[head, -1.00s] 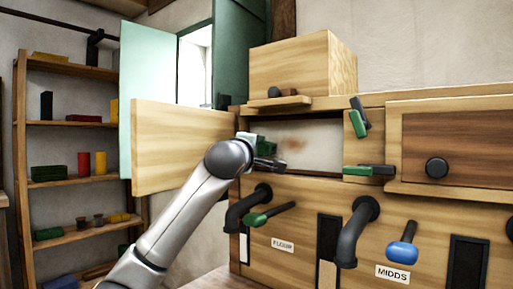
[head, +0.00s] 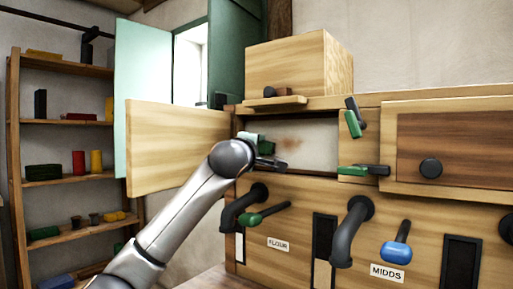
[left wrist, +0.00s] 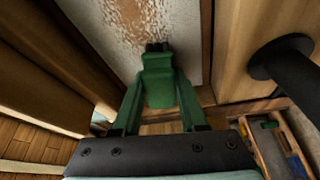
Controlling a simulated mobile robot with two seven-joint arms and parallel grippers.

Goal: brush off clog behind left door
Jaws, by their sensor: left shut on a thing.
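The left door (head: 180,146) is a pale wooden panel swung open to the left. Behind it is a shallow opening (head: 318,150) with a pale back and a faint brown smudge (head: 290,141). My left gripper (head: 262,148) is at the opening's left end, partly hidden by my own wrist. In the left wrist view its green fingers (left wrist: 156,108) are shut on a green brush (left wrist: 158,80) with dark bristles at its tip. The bristles point at a glossy, speckled pale surface (left wrist: 140,25); whether they touch it is unclear. My right gripper is not in view.
Green-handled latches (head: 354,120) sit right of the opening, beside a closed brown-panelled door (head: 450,148). A wooden box (head: 290,66) stands above. Dark bent pipes (head: 240,207) and a blue-handled lever (head: 396,249) project below. A shelf rack (head: 66,126) stands left.

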